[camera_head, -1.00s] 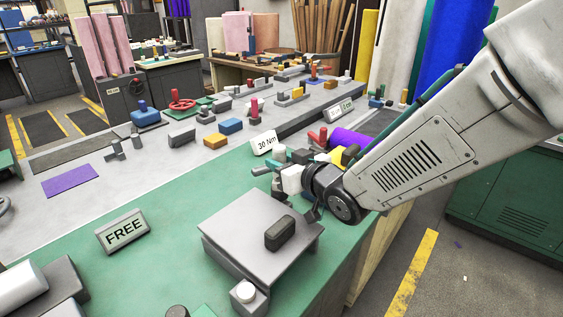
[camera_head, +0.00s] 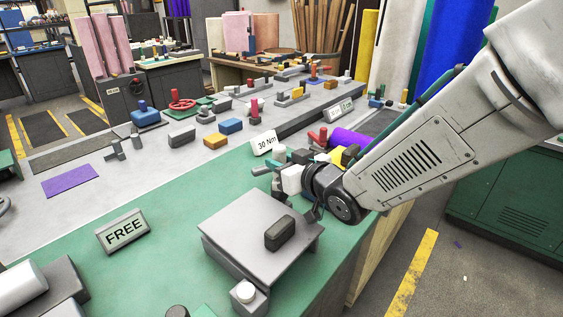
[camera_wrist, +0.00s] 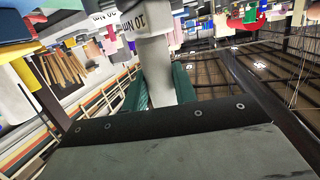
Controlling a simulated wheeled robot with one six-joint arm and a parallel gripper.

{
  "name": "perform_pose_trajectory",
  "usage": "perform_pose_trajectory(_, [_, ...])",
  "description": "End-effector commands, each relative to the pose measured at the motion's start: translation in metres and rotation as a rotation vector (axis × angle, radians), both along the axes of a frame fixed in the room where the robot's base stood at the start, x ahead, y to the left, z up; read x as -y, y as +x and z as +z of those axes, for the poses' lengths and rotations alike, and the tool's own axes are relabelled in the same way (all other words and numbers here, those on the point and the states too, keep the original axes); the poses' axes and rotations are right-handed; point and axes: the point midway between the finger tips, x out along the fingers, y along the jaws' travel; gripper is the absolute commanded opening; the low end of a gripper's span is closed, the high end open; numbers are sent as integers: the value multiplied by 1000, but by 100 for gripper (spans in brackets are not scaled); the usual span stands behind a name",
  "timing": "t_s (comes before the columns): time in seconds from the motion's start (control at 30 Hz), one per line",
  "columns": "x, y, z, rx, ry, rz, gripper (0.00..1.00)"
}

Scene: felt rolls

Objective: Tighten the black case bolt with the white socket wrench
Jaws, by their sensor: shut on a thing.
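In the wrist view my gripper (camera_wrist: 158,88) has its two green fingers shut on a pale upright shaft, which looks like the white socket wrench (camera_wrist: 156,62). In the head view the gripper's fingers are mostly hidden around a white block-like part (camera_head: 292,180) at the end of my arm, beyond the grey case. The grey case (camera_head: 240,235) stands on the green bench top. A black rounded block (camera_head: 280,233) sits on its top; I cannot tell whether this is the case bolt. No bolt is clearly seen under the wrench.
A "30 Nm" sign (camera_head: 265,143) stands just behind the gripper. A small block with a white knob (camera_head: 245,291) is in front. A purple roll (camera_head: 350,139) lies behind my wrist.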

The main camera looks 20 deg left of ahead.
Motion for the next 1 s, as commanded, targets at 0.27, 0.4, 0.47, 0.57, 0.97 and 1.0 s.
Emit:
perform_pose_trajectory(0.27, [0,0,9,-1,-2,1,0])
perform_pose_trajectory(0.4, [0,0,18,-1,-1,0,0])
perform_pose_trajectory(0.47, [0,0,22,1,-1,0,0])
perform_pose_trajectory(0.57, [0,0,29,1,1,0,0])
perform_pose_trajectory(0.97, [0,0,53,1,2,0,0])
perform_pose_trajectory(1.0, [0,0,56,1,2,0,0])
